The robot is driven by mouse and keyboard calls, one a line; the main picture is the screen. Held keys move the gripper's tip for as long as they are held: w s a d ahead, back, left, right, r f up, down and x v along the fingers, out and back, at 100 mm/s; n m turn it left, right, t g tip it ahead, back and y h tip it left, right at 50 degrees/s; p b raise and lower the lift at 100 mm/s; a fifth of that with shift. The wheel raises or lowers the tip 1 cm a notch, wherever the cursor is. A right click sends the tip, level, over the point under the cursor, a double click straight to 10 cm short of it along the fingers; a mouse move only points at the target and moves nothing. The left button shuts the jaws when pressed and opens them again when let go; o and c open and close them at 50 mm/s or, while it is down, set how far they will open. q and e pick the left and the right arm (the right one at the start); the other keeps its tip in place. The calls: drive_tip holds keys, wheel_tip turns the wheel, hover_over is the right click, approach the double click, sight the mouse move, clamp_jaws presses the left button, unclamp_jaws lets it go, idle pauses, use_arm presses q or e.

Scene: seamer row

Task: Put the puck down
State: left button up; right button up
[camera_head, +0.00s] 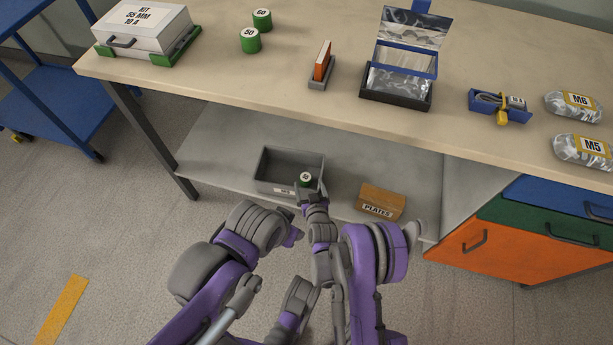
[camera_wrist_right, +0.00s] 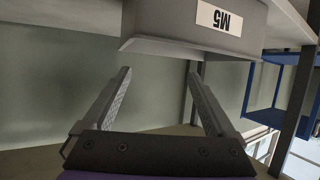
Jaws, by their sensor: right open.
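A small green puck (camera_head: 305,179) with a white label on top is in the grey bin (camera_head: 264,176) on the lower shelf, near the bin's front right corner. My right gripper (camera_head: 311,190) is at the bin's front edge, close by the puck in the picture. Whether they touch is not clear. In the right wrist view the jaws (camera_wrist_right: 160,85) are spread apart with nothing between them. A grey bin (camera_wrist_right: 170,28) with an upside-down M5 label is just beyond them. My left arm is folded at the lower middle, and its jaws cannot be made out.
On the bench top (camera_head: 200,85) are two green pucks, 60 (camera_head: 262,20) and 50 (camera_head: 250,40), and a kit case (camera_head: 145,27). A brown PLATES box (camera_head: 381,201) sits right of the bin. Drawers (camera_head: 480,246) stand at the right. The shelf's left part is clear.

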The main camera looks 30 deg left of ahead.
drive_tip(key=shift+v, duration=0.85)
drive_tip(key=w+d+r+m+g+h, duration=0.15)
drive_tip(key=w+d+r+h, duration=0.25)
drive_tip(key=d+r, duration=1.1)
drive_tip(key=s+d+r+m+g+h, duration=0.1)
drive_tip(key=s+d+r+m, duration=0.2)
drive_tip(key=d, duration=0.4)
drive_tip(key=s+d+r+g+h, duration=0.1)
drive_tip(key=s+d+r, duration=0.3)
drive_tip(key=d, duration=0.4)
drive_tip(key=s+d+r+m+g+h, duration=0.1)
drive_tip(key=s+d, duration=0.5)
drive_tip(key=s, duration=0.3)
drive_tip(key=s+d+r+m+g+h, duration=0.1)
drive_tip(key=s+d+m, duration=0.1)
drive_tip(key=s+d, duration=0.4)
drive_tip(key=s, duration=0.4)
drive_tip(key=shift+r+h, duration=0.25)
drive_tip(key=shift+h, duration=0.15)
